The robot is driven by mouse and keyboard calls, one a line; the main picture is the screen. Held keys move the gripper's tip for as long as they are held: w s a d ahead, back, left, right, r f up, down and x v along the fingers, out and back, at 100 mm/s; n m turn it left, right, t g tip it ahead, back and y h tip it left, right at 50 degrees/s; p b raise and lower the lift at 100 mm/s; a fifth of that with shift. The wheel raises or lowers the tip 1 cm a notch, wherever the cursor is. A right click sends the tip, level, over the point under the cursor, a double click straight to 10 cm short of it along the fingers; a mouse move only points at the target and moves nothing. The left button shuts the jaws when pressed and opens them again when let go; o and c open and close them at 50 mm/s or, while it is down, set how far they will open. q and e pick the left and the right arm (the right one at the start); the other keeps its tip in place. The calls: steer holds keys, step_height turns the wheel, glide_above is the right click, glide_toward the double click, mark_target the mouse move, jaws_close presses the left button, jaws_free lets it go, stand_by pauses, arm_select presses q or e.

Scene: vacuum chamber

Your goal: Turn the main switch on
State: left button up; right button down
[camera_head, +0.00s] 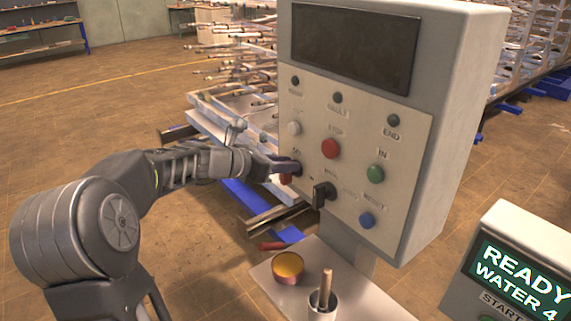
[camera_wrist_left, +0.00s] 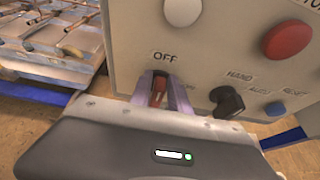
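The main switch is a small red rotary knob (camera_head: 286,179) at the lower left of the grey control panel (camera_head: 400,150). In the left wrist view the red knob (camera_wrist_left: 158,90) sits below the word OFF. My left gripper (camera_head: 289,167) is at the panel face. In the wrist view its two fingers (camera_wrist_left: 159,92) stand on either side of the knob, close against it, and partly hide it and the label to its right. The knob appears upright toward OFF. My right gripper is not in view.
A black selector knob (camera_head: 322,194) sticks out just right of the switch. A red button (camera_head: 330,148), green button (camera_head: 375,174) and blue button (camera_head: 367,220) are nearby. Below is a shelf (camera_head: 345,300) with an orange-yellow bowl (camera_head: 288,268) and a cup holding a rod (camera_head: 325,290).

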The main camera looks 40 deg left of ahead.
mark_target(298, 174)
arm_select(q)
jaws_close()
steer(key=shift+d+f+m+y+b, duration=0.1)
steer(key=shift+m+y+b, duration=0.2)
steer(key=shift+b, duration=0.4)
steer(key=f+m+t+y+b, duration=0.1)
steer(key=m+b, duration=0.3)
steer(key=b, duration=0.5)
steer(key=d+f+m+t+y+b, duration=0.1)
steer(key=m+b, duration=0.3)
steer(key=b, duration=0.6)
steer(key=s+d+f+m+t+y+b, duration=0.1)
steer(key=m+t+y+b, duration=0.1)
steer(key=b, duration=0.7)
steer(key=shift+d+f+m+t+y+b, duration=0.15)
steer(key=shift+m+t+y+b, duration=0.35)
steer(key=shift+m, duration=0.6)
steer(key=shift+r+m+b, duration=0.3)
steer(key=shift+m+b, duration=0.05)
steer(key=shift+m, duration=0.05)
steer(key=shift+o, duration=2)
jaws_free()
steer(key=shift+w, duration=0.1)
